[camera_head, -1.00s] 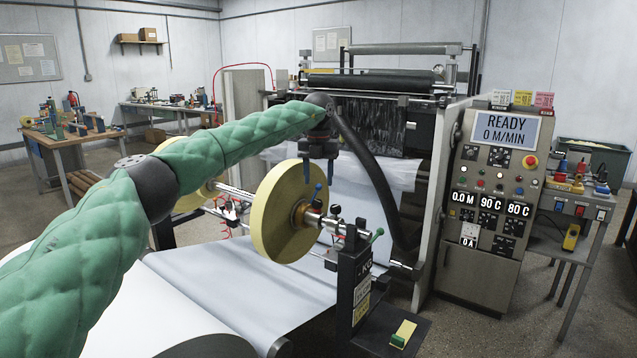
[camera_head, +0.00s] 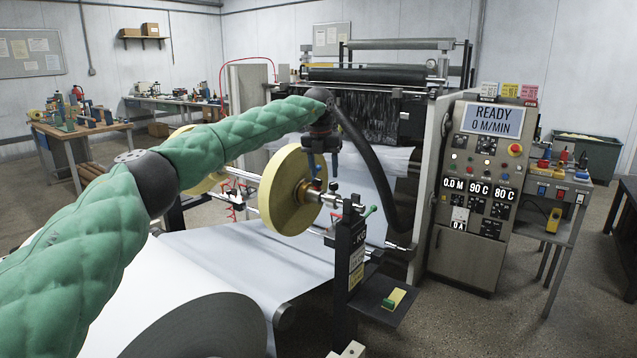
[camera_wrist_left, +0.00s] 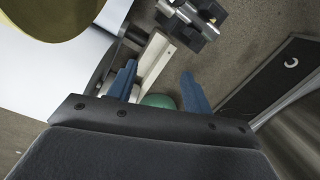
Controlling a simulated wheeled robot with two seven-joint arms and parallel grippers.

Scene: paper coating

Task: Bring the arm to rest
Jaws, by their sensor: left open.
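My left arm (camera_head: 220,138), in green quilted padding, reaches in from the left of the head view. Its left gripper (camera_head: 321,168) points down with blue fingers. It appears just above and beside the shaft of the yellow roll (camera_head: 284,190), though the exact gap cannot be told. In the left wrist view the left gripper (camera_wrist_left: 160,90) is open, its two blue fingers apart with nothing between them. Part of a green rounded thing (camera_wrist_left: 158,101) shows low between the fingers. My right gripper is not in view.
The coating machine's control panel (camera_head: 478,190) reads READY, 0 M/MIN. A large white paper roll (camera_head: 190,320) lies in front, its web (camera_head: 250,262) running toward the machine. A black post (camera_head: 348,262) stands by the shaft. A side table (camera_head: 560,190) is at the right. Floor there is clear.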

